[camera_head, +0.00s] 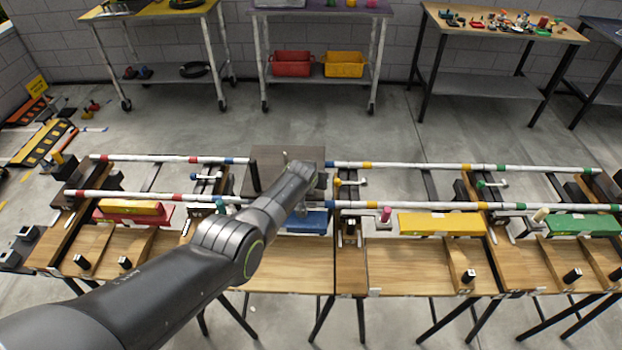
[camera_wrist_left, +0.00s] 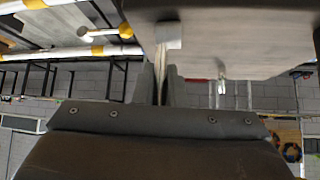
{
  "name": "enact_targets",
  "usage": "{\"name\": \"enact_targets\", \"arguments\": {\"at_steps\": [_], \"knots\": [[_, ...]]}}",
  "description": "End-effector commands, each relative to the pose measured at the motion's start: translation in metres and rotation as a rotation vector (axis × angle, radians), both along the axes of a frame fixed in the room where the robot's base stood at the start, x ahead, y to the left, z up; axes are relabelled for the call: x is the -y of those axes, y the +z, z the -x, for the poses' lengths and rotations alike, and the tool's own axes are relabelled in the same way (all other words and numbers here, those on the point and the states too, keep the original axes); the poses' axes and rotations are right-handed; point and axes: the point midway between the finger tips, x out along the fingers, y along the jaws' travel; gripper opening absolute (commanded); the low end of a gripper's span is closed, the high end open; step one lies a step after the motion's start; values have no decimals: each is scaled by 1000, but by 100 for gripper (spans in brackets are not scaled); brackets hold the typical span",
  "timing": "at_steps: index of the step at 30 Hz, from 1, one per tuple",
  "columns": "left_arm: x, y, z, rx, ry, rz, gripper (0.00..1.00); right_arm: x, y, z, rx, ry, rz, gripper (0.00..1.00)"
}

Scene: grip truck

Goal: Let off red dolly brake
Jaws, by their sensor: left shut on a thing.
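A dark grey-brown flat platform (camera_head: 262,180) sits across the white rails at the middle of the bench. I see no clear red on it, so I cannot tell if it is the red dolly. My left arm reaches over its near right part and hides much of it. In the left wrist view my left gripper (camera_wrist_left: 161,80) is shut on a thin pale lever (camera_wrist_left: 162,52) with a whitish block at its end, beside a broad grey panel (camera_wrist_left: 235,40). In the head view the fingers are hidden. My right gripper is not in view.
White rails (camera_head: 430,204) with coloured bands run along the wooden bench. A red tray (camera_head: 112,218), blue block (camera_head: 309,223), yellow block (camera_head: 442,224) and green block (camera_head: 580,224) lie along it. A yellow-knobbed lever (camera_head: 350,183) is right of the platform.

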Motion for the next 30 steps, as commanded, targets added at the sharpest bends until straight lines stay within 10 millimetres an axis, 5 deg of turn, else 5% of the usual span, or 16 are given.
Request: {"name": "enact_targets", "arguments": {"at_steps": [17, 18, 24, 30], "knots": [[-2, 12, -10, -8, -2, -2, 0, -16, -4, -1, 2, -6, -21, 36], [-2, 12, -10, -8, -1, -2, 15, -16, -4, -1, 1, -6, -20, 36], [-2, 11, -9, -10, -1, -1, 41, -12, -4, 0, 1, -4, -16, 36], [-1, 7, -6, -19, -1, -2, 43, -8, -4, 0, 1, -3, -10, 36]]}}
